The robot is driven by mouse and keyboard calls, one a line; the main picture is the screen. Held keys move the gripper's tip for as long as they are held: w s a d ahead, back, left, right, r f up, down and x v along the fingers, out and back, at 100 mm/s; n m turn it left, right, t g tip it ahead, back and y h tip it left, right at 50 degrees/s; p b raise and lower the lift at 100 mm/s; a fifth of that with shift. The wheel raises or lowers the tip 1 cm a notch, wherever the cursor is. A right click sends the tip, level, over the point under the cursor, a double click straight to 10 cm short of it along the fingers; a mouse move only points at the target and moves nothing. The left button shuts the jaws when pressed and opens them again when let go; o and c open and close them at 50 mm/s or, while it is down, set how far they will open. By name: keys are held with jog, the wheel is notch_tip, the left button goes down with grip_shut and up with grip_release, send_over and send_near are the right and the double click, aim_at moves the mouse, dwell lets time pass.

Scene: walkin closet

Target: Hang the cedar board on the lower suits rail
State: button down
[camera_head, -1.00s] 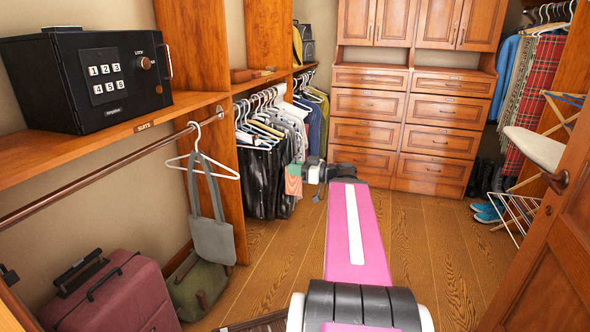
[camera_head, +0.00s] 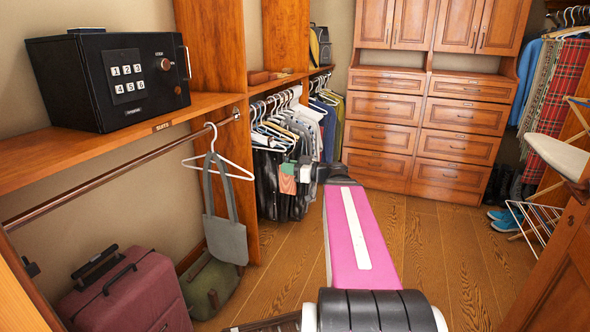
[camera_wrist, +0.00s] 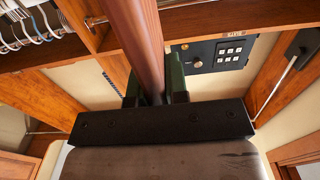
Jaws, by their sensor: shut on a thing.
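The suits rail (camera_head: 110,182) runs under the left shelf in the head view, with a white hanger (camera_head: 216,160) and grey bag (camera_head: 225,240) at its far end. My gripper (camera_head: 312,172) is well to the right of the rail, in front of the hanging clothes. In the wrist view, which looks upside down, my gripper (camera_wrist: 153,90) is shut, its dark green fingers on a long reddish-brown wooden piece (camera_wrist: 143,40), apparently the cedar board. It runs to the picture's top edge. In the head view I cannot make the board out clearly.
A black safe (camera_head: 110,80) stands on the shelf marked SUITS (camera_head: 50,158). A maroon suitcase (camera_head: 130,295) and green bag (camera_head: 210,285) lie below. Clothes (camera_head: 290,140) hang beyond a wooden divider (camera_head: 246,200). Floor (camera_head: 430,250) to the right is open.

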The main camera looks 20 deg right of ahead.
jog(key=f+x, duration=0.3)
jog(key=x, duration=3.5)
dwell(1.2)
jog(key=c, duration=1.1)
grip_release()
jog(key=shift+o, duration=0.2)
